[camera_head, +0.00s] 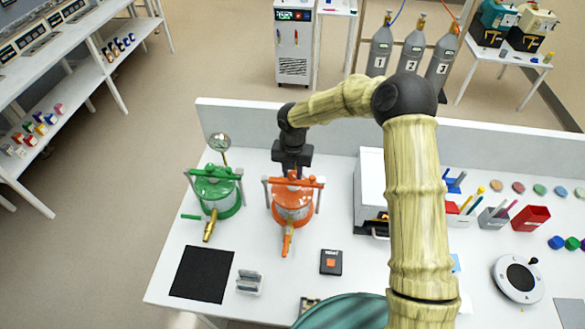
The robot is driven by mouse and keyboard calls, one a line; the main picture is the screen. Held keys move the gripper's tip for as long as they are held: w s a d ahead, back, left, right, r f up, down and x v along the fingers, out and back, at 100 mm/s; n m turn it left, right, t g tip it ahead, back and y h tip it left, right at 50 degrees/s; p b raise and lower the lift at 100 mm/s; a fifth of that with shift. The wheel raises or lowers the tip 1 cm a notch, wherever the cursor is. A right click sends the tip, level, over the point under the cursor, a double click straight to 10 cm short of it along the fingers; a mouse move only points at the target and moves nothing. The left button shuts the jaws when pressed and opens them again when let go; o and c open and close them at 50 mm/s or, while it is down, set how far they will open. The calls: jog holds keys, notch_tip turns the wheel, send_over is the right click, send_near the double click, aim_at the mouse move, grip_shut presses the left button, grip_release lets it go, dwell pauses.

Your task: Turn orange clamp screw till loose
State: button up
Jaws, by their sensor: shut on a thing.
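The orange vessel (291,208) stands upright on the white table, with an orange crossbar clamp (308,181) over its lid and an orange spout at its front. The orange clamp screw is at the top centre of the crossbar, mostly hidden by my gripper. My gripper (293,172) points down from above and is shut on the orange clamp screw. The fingertips are small and partly hidden in this view. A similar green vessel (213,193) with its own crossbar and a brass spout stands to the left.
A white box-shaped device (369,190) stands close on the right of the orange vessel. A black mat (202,272), a grey metal block (249,282) and a small dark device (331,262) lie in front. A low panel (240,115) runs behind the table.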

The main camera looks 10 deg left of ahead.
jog(key=n, duration=0.1)
jog(key=n+p, duration=0.1)
jog(key=n, duration=0.1)
jog(key=shift+w+r+n, duration=0.15)
jog(key=shift+r+n, duration=0.1)
jog(key=shift+n, duration=0.15)
jog(key=n+p, duration=0.2)
jog(key=n, duration=0.2)
jog(key=shift+n, duration=0.3)
jog(key=n+p, duration=0.2)
jog(key=n, duration=0.1)
jog(key=shift+r, duration=0.15)
jog(key=n+p, duration=0.2)
jog(key=shift+p, duration=0.35)
jog(key=shift+f, duration=0.2)
jog(key=o, duration=1)
jog(key=shift+f, duration=0.1)
